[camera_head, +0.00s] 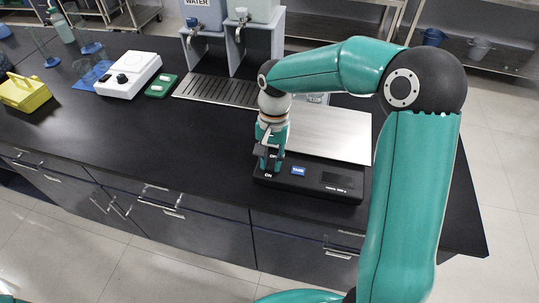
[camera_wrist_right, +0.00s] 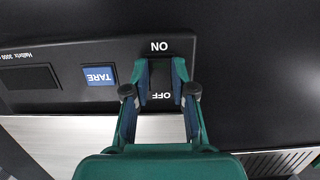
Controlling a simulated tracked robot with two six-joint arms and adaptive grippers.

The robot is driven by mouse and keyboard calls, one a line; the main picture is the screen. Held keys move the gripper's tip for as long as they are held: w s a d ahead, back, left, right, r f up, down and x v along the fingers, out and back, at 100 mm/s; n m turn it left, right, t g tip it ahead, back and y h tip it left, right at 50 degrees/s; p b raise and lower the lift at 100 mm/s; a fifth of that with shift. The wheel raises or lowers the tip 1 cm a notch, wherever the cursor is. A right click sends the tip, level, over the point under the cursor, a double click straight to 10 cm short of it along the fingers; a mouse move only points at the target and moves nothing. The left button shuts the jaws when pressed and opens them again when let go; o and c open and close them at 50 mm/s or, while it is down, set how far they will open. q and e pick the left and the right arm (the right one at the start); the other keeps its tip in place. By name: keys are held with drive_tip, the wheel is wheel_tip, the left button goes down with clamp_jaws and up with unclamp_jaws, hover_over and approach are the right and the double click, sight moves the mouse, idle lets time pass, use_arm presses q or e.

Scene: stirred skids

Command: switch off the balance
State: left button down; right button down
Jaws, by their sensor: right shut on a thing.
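The balance (camera_head: 345,190) is a low black unit with a steel pan (camera_head: 330,135), on the black bench. Its front has a blue TARE button (camera_head: 298,171), a dark display (camera_head: 336,181) and a switch between the ON and OFF marks. My right gripper (camera_head: 269,166) is down at the switch on the left of the front panel. In the right wrist view its fingers (camera_wrist_right: 161,88) stand on either side of the dark switch (camera_wrist_right: 160,78), shut on it. ON is printed beyond the fingertips and OFF between the fingers. Which way the switch is set I cannot tell. My left gripper is out of view.
Water containers (camera_head: 205,12) on grey stands are behind the balance, with a slotted drain tray (camera_head: 215,90) in front. A white instrument (camera_head: 130,75), a green tray (camera_head: 161,86) and a yellow caddy (camera_head: 24,93) stand at the left. The bench front is clear left of the balance.

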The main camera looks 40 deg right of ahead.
drive_tip(key=shift+w+g+y+p, duration=0.1)
drive_tip(key=shift+g+y+p, duration=0.2)
drive_tip(key=c, duration=1)
unclamp_jaws()
drive_tip(key=shift+o, duration=0.2)
drive_tip(key=shift+d+r, duration=0.1)
drive_tip(key=v, duration=1.1)
drive_tip(key=shift+r, duration=0.4)
drive_tip(key=shift+d, duration=0.1)
